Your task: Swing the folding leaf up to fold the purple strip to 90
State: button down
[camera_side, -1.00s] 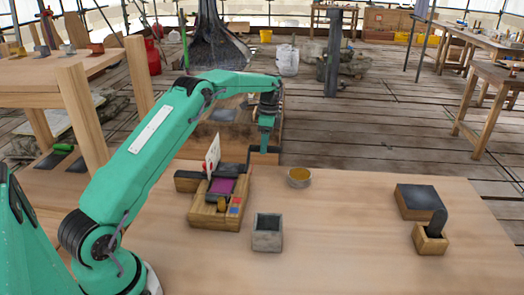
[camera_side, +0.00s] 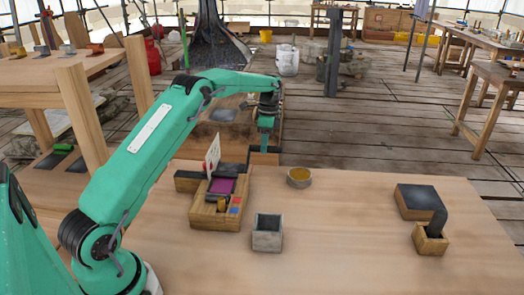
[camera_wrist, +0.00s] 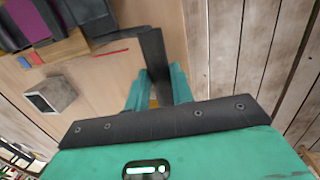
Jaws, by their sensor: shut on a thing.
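The purple strip (camera_side: 221,187) lies flat on the wooden folding fixture (camera_side: 207,216); part of it shows at the upper left of the wrist view (camera_wrist: 32,20). The dark folding leaf (camera_side: 232,170) lies about level behind the strip. A dark bar (camera_wrist: 152,48) runs from the leaf side to my gripper in the wrist view. My gripper (camera_wrist: 157,88) is shut on this bar, pointing down at the fixture's far right corner. It shows in the side view (camera_side: 265,148), where its fingertips are too small to see clearly.
An upright white card (camera_side: 212,155) stands at the fixture's left. A grey open box (camera_side: 267,233) and a round tin (camera_side: 299,177) stand to the right. A dark-topped block (camera_side: 416,199) and a small wooden holder (camera_side: 430,239) sit farther right. The table between is clear.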

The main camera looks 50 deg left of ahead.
jog(key=shift+r, duration=0.2)
jog(key=shift+s+d+r+t+y, duration=0.2)
jog(key=shift+s+d+r+t, duration=0.1)
jog(key=shift+r+t, duration=0.3)
jog(key=shift+s+d+r+t+y, duration=0.2)
jog(key=shift+d+r+t, duration=0.1)
jog(key=shift+r+t, duration=0.3)
jog(key=s+d+r, duration=0.2)
jog(key=s+d, duration=0.8)
jog(key=shift+s+r, duration=0.25)
jog(key=shift+r, duration=0.15)
jog(key=c, duration=1.2)
grip_release()
jog(key=shift+c, duration=0.2)
jog(key=shift+w, duration=0.1)
